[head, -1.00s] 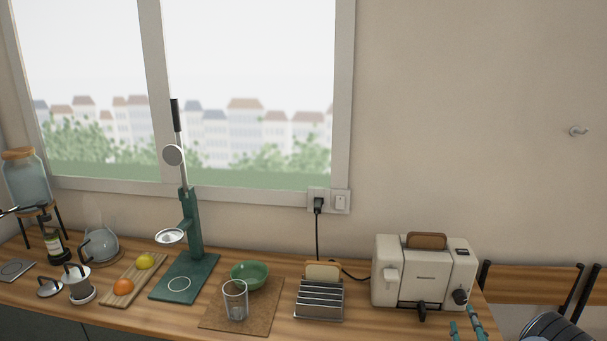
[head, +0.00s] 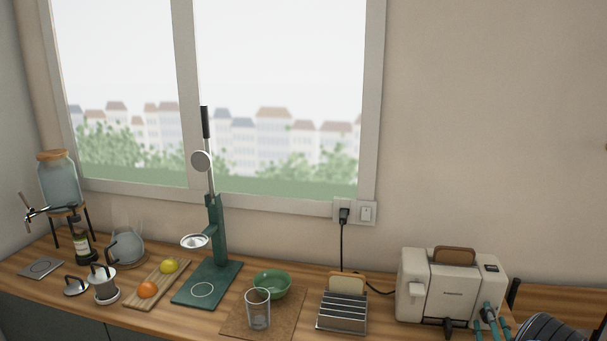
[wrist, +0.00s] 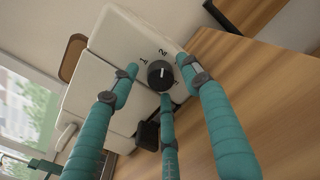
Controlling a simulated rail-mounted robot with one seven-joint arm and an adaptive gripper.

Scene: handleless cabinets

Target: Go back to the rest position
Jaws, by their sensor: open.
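My gripper (head: 490,314) has slim teal fingers and is at the right front corner of the cream toaster (head: 425,285). The fingers are spread open. In the wrist view they surround the toaster's dark round dial (wrist: 160,75), with figures 1 and 2 printed beside it. I cannot tell whether a fingertip touches the dial. Nothing else is between the fingers. In the head view the fingers hide the dial. A brown slice of bread (head: 455,255) sticks up from the toaster's top slot.
Left of the toaster stand a metal toast rack (head: 342,314) with bread, a green bowl (head: 272,284), a clear glass (head: 258,312) and a green lever press (head: 216,235). The wall above is clear.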

